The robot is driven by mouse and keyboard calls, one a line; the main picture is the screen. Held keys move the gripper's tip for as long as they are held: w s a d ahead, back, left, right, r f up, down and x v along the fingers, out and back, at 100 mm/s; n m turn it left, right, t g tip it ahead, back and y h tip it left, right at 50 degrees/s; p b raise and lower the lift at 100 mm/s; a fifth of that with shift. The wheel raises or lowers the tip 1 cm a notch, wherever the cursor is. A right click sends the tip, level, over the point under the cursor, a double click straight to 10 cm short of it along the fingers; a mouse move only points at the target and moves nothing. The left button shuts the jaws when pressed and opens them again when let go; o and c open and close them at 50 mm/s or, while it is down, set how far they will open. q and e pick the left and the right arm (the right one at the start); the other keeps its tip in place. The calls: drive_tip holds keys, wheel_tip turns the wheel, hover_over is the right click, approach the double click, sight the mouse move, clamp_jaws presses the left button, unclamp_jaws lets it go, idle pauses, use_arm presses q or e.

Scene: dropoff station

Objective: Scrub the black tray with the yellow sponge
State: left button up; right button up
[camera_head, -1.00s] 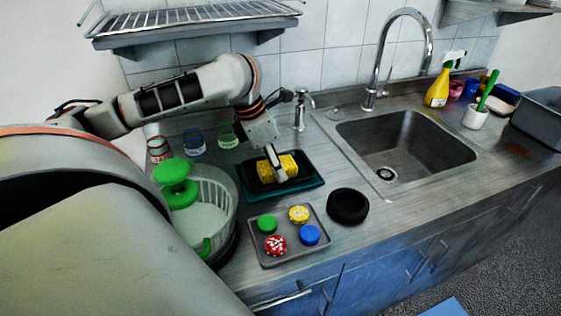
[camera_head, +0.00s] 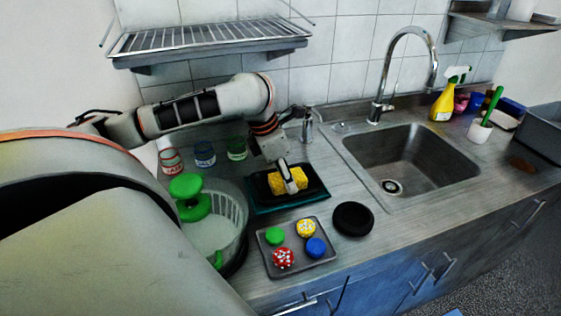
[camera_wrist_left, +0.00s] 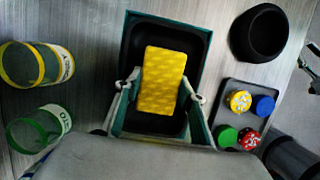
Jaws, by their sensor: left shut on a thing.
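The yellow sponge (camera_head: 277,185) sits inside the black tray (camera_head: 261,188), which rests in a teal holder (camera_head: 254,207) on the counter. My left gripper (camera_head: 290,182) reaches down over the tray from the left and is shut on the sponge; a finger hides the sponge's middle in the head view. In the left wrist view the sponge (camera_wrist_left: 163,80) lies lengthwise in the black tray (camera_wrist_left: 196,47), with the fingers of my left gripper (camera_wrist_left: 162,92) on either side. Whether the sponge presses on the tray floor is hard to tell. My right gripper is not in view.
A grey tray (camera_head: 270,263) with coloured lids lies in front, beside a black round bowl (camera_head: 353,219). A soap dispenser (camera_head: 307,126) and sink (camera_head: 410,160) are right.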

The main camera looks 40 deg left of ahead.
use_arm(q)
drive_tip(key=shift+w+d+p, duration=0.3)
drive_tip(key=shift+w+p, duration=0.2)
drive_tip(key=shift+s+a, duration=0.4)
drive_tip(key=shift+s, duration=0.4)
drive_tip(key=shift+s+a, duration=0.4)
drive_tip(key=shift+s, duration=0.35)
drive_tip(key=shift+w+d+r+p, duration=0.2)
drive_tip(key=shift+w+p, duration=0.2)
drive_tip(key=shift+p, duration=0.45)
drive_tip(key=shift+w+d+f+p, duration=0.1)
drive_tip(key=shift+w+d+p, duration=0.3)
drive_tip(key=shift+w+p, duration=0.5)
drive_tip(key=shift+w+d+f+p, duration=0.15)
drive_tip(key=shift+w+d+p, duration=0.05)
drive_tip(key=shift+p, duration=0.3)
drive_tip(key=shift+s+a+p, duration=0.2)
drive_tip(key=shift+s+a, duration=0.2)
drive_tip(key=shift+s, duration=0.35)
drive_tip(key=shift+s+a+p, duration=0.15)
drive_tip(key=shift+s+a, duration=0.25)
drive_tip(key=shift+s, duration=0.35)
drive_tip(key=shift+w, duration=0.1)
drive_tip(key=shift+w+d+p, duration=0.4)
drive_tip(key=shift+w+d, duration=0.05)
drive_tip(key=shift+w, duration=0.25)
drive_tip(key=shift+w+d, duration=0.35)
drive_tip(key=shift+w, duration=0.35)
